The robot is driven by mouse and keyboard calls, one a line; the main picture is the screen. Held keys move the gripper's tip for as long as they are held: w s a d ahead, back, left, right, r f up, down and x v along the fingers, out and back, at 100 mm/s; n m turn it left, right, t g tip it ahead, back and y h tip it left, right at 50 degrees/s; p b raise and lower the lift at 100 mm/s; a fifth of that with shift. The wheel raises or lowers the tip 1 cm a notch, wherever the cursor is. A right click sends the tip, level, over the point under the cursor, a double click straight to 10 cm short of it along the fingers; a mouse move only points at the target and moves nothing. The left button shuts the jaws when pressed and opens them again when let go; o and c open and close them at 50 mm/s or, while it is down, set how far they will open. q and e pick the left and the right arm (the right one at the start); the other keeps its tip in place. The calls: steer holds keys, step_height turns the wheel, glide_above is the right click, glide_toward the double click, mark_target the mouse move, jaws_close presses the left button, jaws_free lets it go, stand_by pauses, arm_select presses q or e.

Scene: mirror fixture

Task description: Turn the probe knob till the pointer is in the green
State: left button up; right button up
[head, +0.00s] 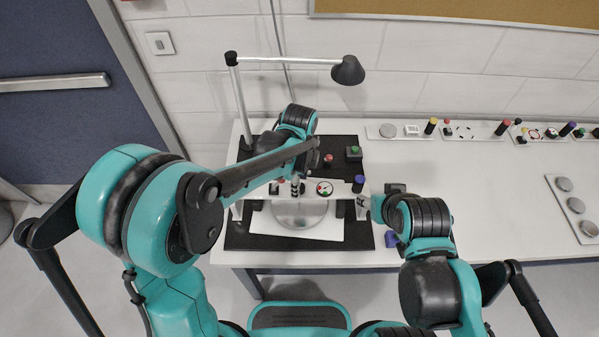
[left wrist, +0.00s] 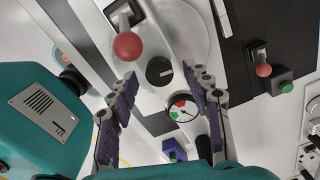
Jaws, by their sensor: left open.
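The probe knob (left wrist: 159,70) is a round black knob on a pale panel, seen in the left wrist view. The gauge (left wrist: 183,108) beside it has a white face with a red and a green patch; it also shows in the head view (head: 324,188). The pointer is too small to read surely. My left gripper (left wrist: 160,76) is open, with its purple-padded fingers on either side of the knob in the picture; I cannot tell whether they touch it.
A red ball-topped lever (left wrist: 128,46) stands close to the knob. A round metal plate (head: 300,212) lies in front of the panel. A desk lamp (head: 347,71) hangs over the bench.

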arm_select(q)
step_height(320, 180, up, 11)
stand_by(0.3)
stand_by(0.4)
step_height(320, 180, down, 4)
steer(key=n+p, duration=0.3)
steer(key=n, duration=0.7)
steer(key=shift+f+n, duration=0.4)
step_height(320, 180, down, 7)
steer(key=shift+f+b, duration=0.1)
steer(key=shift+b, duration=0.8)
steer(key=shift+c, duration=0.3)
